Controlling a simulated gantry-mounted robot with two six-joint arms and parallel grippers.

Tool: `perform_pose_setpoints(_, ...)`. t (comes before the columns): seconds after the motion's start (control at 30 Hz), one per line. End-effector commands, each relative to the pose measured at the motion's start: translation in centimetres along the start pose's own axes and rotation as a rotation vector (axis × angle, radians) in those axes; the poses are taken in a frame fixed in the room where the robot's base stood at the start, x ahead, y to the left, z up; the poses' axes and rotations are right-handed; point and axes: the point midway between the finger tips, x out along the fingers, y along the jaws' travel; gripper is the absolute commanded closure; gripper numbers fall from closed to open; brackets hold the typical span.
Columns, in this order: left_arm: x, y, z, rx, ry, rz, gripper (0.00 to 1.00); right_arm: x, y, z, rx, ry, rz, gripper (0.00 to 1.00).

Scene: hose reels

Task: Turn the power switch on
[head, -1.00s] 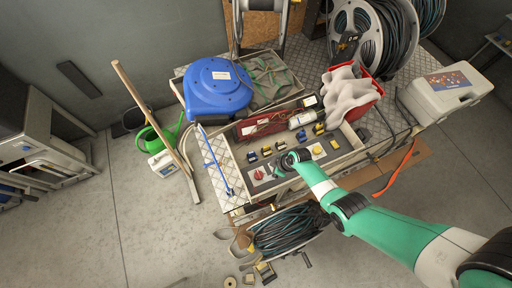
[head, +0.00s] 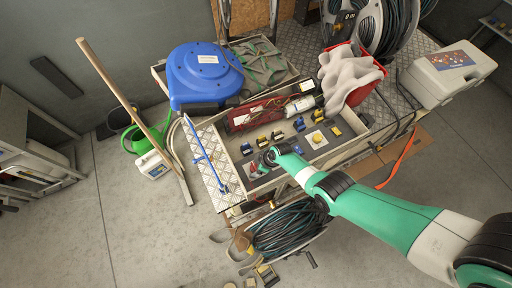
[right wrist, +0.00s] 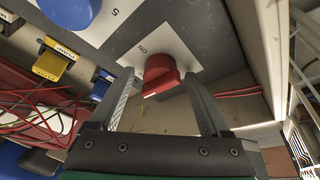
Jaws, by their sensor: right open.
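The power switch is a red rotary knob (right wrist: 160,72) on a white square plate (right wrist: 185,48) marked "ON", on a grey panel. In the head view the red knob (head: 254,168) shows at the left end of the panel, partly covered by my gripper. My right gripper (head: 265,160) is over the panel beside it. In the right wrist view the open fingers of the right gripper (right wrist: 160,80) stand on either side of the knob, with gaps visible. I cannot tell how deep the tips reach around it. My left gripper is not in view.
A blue knob (right wrist: 68,8) on its own plate and yellow and blue sockets (right wrist: 54,62) sit near the red knob. The panel lies in a tray with raised walls (head: 222,150). Red cables (right wrist: 35,105) lie close by. A blue hose reel (head: 203,75) stands behind.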

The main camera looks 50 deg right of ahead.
Motion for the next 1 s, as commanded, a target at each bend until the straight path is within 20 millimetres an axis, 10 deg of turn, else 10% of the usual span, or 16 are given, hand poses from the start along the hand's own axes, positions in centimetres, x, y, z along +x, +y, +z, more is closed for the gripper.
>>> perform_pose_setpoints(0.13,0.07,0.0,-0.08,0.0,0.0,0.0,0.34,-0.09,-0.01,-0.03,0.0,0.0,0.0,0.19)
perform_pose_setpoints(0.6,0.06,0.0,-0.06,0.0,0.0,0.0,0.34,-0.08,0.03,-0.02,0.0,0.0,0.001,1.0)
perform_pose_setpoints(1.0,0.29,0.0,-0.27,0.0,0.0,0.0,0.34,-0.13,-0.06,-0.03,0.067,0.001,0.03,1.0)
